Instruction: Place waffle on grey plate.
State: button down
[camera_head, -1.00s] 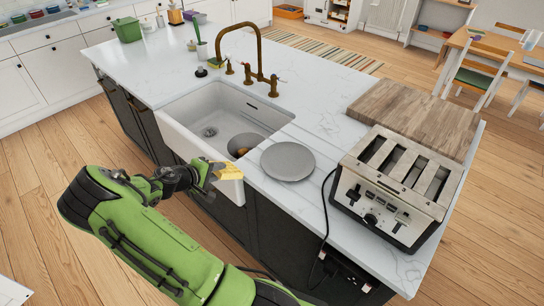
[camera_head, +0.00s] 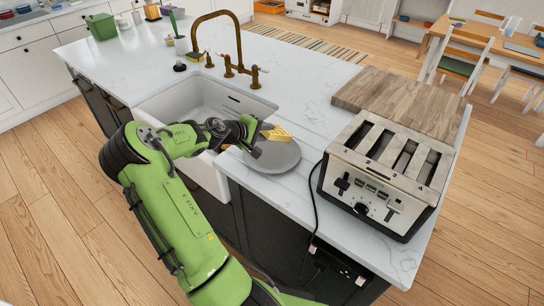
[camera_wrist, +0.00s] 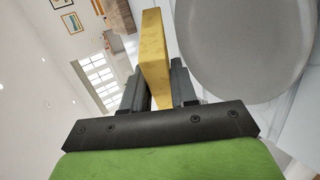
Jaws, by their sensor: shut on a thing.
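The waffle (camera_head: 277,133) is a yellow, flat piece held in my gripper (camera_head: 257,128). In the wrist view the waffle (camera_wrist: 154,60) stands on edge between the two dark fingers of my gripper (camera_wrist: 157,85), which are shut on it. The grey plate (camera_head: 275,158) is round and lies flat on the white counter between the sink and the toaster.
A four-slot toaster (camera_head: 385,170) stands right of the plate, with a black cord (camera_head: 314,205) running down beside it. A wooden board (camera_head: 405,103) lies behind it. The sink (camera_head: 190,100) with a brass faucet (camera_head: 236,50) is to the left. The counter behind the plate is clear.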

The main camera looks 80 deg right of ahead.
notch_tip(320, 180, down, 6)
jog(key=b, duration=0.3)
jog(key=shift+b, duration=0.3)
jog(key=shift+r, duration=0.1)
jog(key=c, duration=1.1)
grip_release()
jog(key=shift+o, duration=0.2)
jog(key=shift+w+a+r, duration=0.1)
jog(key=shift+r, duration=0.05)
jog(key=p+v, duration=0.3)
jog(key=v, duration=0.3)
jog(key=shift+w+a+r, duration=0.2)
jog(key=shift+a+r, duration=0.05)
jog(key=shift+w+a+r, duration=0.15)
jog(key=shift+w+a, duration=0.05)
jog(key=shift+a, duration=0.2)
